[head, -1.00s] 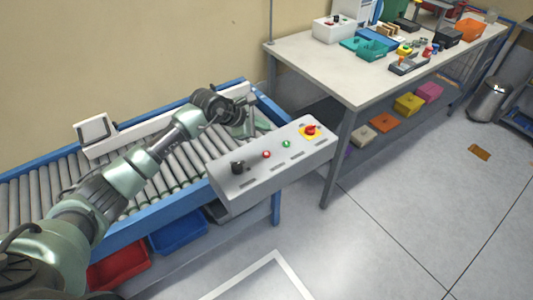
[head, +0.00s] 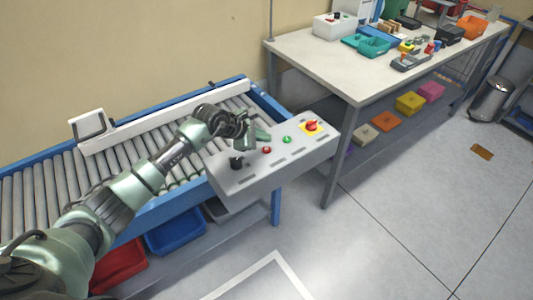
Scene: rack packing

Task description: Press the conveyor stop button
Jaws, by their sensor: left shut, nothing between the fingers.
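The grey control box (head: 275,165) stands at the right end of the roller conveyor. Its sloped top carries a black knob (head: 237,163), a small red button (head: 267,150), a green button (head: 287,140) and a larger red knob on a yellow plate (head: 311,126). Which of the two red controls is the stop button cannot be read from labels. My left gripper (head: 252,147) is shut and empty, over the box's left part, close to the small red button and the black knob. Contact with the button cannot be made out. My right gripper is not in view.
The conveyor (head: 115,160) with blue rails lies under my left arm. Red (head: 118,265) and blue (head: 175,232) bins sit below it. A worktable (head: 335,65) with trays and small items stands at the back right. The floor on the right is mostly clear.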

